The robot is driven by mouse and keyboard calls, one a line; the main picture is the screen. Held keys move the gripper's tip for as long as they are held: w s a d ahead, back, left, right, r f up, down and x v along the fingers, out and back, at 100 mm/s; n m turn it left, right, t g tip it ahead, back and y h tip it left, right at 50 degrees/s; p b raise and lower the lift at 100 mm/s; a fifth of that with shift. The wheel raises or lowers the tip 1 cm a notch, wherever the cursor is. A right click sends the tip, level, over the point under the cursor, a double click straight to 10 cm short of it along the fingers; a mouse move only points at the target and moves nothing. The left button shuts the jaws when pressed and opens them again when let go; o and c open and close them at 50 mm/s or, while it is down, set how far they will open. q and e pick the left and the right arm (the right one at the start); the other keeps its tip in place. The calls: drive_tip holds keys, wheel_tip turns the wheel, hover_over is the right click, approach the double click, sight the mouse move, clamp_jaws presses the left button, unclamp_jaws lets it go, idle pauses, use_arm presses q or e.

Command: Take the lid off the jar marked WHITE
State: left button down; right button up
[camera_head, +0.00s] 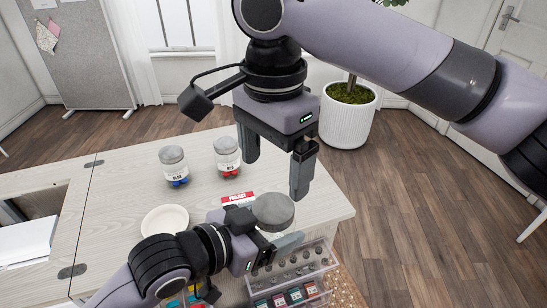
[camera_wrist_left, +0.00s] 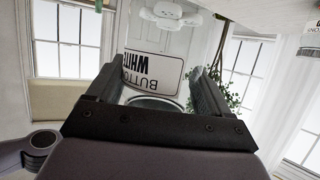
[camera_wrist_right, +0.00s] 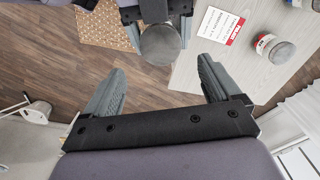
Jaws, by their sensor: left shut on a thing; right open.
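The jar marked WHITE shows in the left wrist view (camera_wrist_left: 155,70), its label between the fingers. My left gripper (camera_head: 266,228) is shut on this jar, one finger on each side. The jar's round grey lid (camera_head: 273,210) is on top and faces up. The lid also shows in the right wrist view (camera_wrist_right: 161,45), between my left gripper's fingers. My right gripper (camera_head: 275,172) is open and empty, pointing down above the lid and apart from it. In the right wrist view, the lid lies just ahead of its open fingers (camera_wrist_right: 160,78).
Two more lidded jars, BLUE (camera_head: 174,165) and RED (camera_head: 228,156), stand at the back of the table. A white bowl (camera_head: 165,222) sits at the left. A red-and-white card (camera_head: 238,198) lies behind the held jar. A clear compartment box (camera_head: 325,262) stands at the front right.

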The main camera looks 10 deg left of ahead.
sight(274, 207)
drive_tip(key=shift+f, duration=3.95)
drive_tip(key=c, duration=1.1)
drive_tip(key=n, duration=0.6)
drive_tip(key=shift+d+n, duration=0.1)
drive_tip(key=shift+n, duration=0.2)
drive_tip(key=o, duration=1.2)
drive_tip(key=shift+c, duration=0.2)
drive_tip(key=shift+r, duration=0.1)
